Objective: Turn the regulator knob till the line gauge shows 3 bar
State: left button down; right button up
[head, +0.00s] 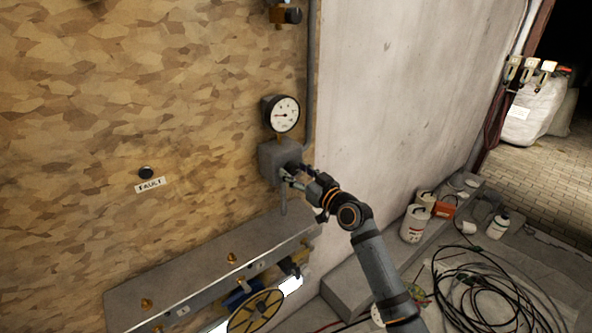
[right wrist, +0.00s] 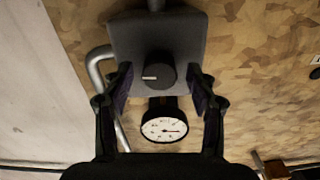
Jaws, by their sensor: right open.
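The line gauge (head: 286,113) is a round white dial in a black case on the wooden wall. Its needle points left in the head view; the numbers are too small to read. It shows upside down in the right wrist view (right wrist: 163,128). Below it is the grey regulator body (head: 272,160). The dark round regulator knob (right wrist: 160,72) has a pale line mark and faces the right wrist camera. My right gripper (right wrist: 160,76) is open, one finger on each side of the knob, with gaps visible. In the head view the gripper hides most of the knob. My left gripper is not in view.
A grey ledge (head: 205,262) with brass fittings juts out below the regulator. A grey pipe (head: 309,85) runs up beside the gauge. A black button (head: 146,172) above a FAULT label is on the wall. Coiled cables (head: 490,295) and white containers (head: 415,222) lie at lower right.

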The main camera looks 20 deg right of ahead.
jog(key=shift+w, duration=0.1)
jog(key=c, duration=1.2)
jog(key=shift+o, duration=0.2)
jog(key=shift+m, duration=0.3)
jog(key=m, duration=0.2)
jog(key=shift+m, duration=0.3)
jog(key=shift+m+p, duration=0.75)
jog(key=shift+m, duration=1.05)
jog(key=shift+f, duration=0.1)
